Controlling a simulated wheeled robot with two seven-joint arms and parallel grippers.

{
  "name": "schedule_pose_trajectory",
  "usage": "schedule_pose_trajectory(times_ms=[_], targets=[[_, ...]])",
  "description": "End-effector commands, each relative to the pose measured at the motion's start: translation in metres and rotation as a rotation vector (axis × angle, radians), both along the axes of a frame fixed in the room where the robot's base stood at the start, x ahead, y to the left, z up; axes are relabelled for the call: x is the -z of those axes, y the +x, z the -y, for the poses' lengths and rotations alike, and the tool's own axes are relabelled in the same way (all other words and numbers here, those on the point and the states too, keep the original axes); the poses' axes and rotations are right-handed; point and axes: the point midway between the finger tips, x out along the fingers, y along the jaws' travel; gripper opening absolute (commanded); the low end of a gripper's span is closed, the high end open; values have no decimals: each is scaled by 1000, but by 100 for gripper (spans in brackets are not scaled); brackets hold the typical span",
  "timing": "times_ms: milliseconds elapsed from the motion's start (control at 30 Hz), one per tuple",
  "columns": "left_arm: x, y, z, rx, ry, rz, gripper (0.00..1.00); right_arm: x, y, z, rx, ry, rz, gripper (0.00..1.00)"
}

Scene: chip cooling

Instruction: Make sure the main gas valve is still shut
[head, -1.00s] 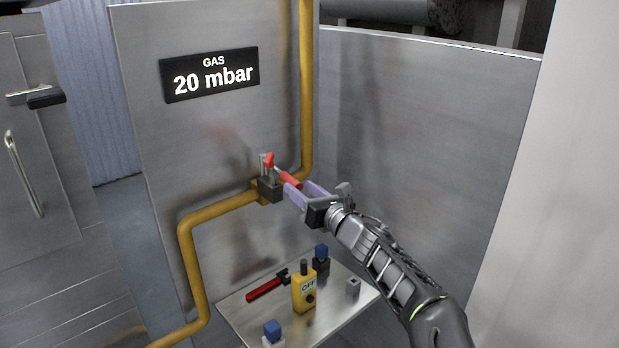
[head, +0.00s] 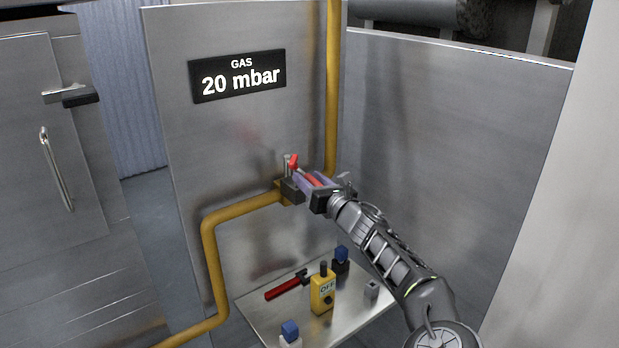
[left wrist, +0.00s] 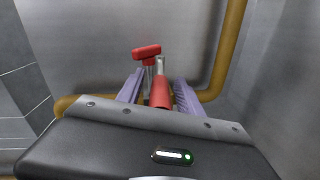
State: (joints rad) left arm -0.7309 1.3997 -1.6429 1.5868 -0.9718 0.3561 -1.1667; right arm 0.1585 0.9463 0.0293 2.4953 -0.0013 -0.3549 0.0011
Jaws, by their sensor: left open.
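The gas valve has a dark body (head: 291,191) on the yellow pipe (head: 245,207), at the bend where the pipe turns upward. It has a red lever (head: 312,180) sticking out toward my arm and a smaller red piece (head: 294,160) on top. My left gripper (head: 314,184) is open at the valve. In the left wrist view its two lilac fingers (left wrist: 158,92) stand on either side of the red lever (left wrist: 160,92), with gaps visible. The red T-shaped piece (left wrist: 146,52) shows beyond. The lever's inner end is partly hidden. My right gripper is not in view.
A sign (head: 238,76) reading "GAS 20 mbar" is on the metal panel. Below, a small shelf (head: 262,318) holds a yellow device (head: 323,290) marked OFF, a red-handled tool (head: 284,288) and small blue-topped blocks. A metal wall (head: 450,130) stands to the right.

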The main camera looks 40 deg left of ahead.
Motion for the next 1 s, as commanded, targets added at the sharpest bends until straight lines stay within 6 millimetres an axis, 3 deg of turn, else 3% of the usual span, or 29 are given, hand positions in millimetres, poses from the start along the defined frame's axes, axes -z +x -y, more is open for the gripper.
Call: schedule_pose_trajectory(times_ms=[300, 833, 1000], targets=[[0, 2, -3, 1, 0, 0, 43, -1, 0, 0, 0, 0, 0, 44], [0, 2, -3, 1, -1, 1, 0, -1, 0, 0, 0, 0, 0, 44], [0, 2, -3, 2, -1, 1, 0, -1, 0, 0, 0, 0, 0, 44]])
